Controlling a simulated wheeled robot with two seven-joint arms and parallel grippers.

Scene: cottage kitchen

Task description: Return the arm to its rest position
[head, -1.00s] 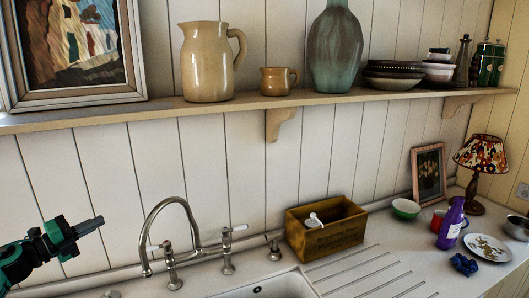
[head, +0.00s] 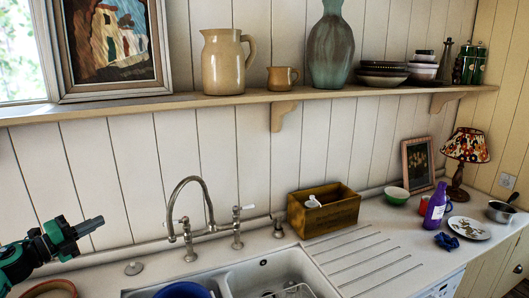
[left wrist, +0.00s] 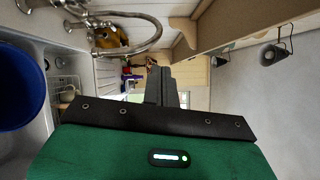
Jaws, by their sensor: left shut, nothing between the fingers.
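My left gripper (head: 92,224) comes in from the left edge of the head view. It is raised above the counter to the left of the tap, with its fingers pointing right, shut and empty. In the left wrist view its dark closed fingers (left wrist: 161,86) stand in the middle, with nothing held in them. My right gripper does not show in either view.
A curved tap (head: 188,220) stands right of my left gripper, behind the sink (head: 236,278). A blue bowl (left wrist: 20,88) is in the sink. A wooden box (head: 336,213) and a purple bottle (head: 435,206) stand further right. The shelf (head: 190,103) runs above.

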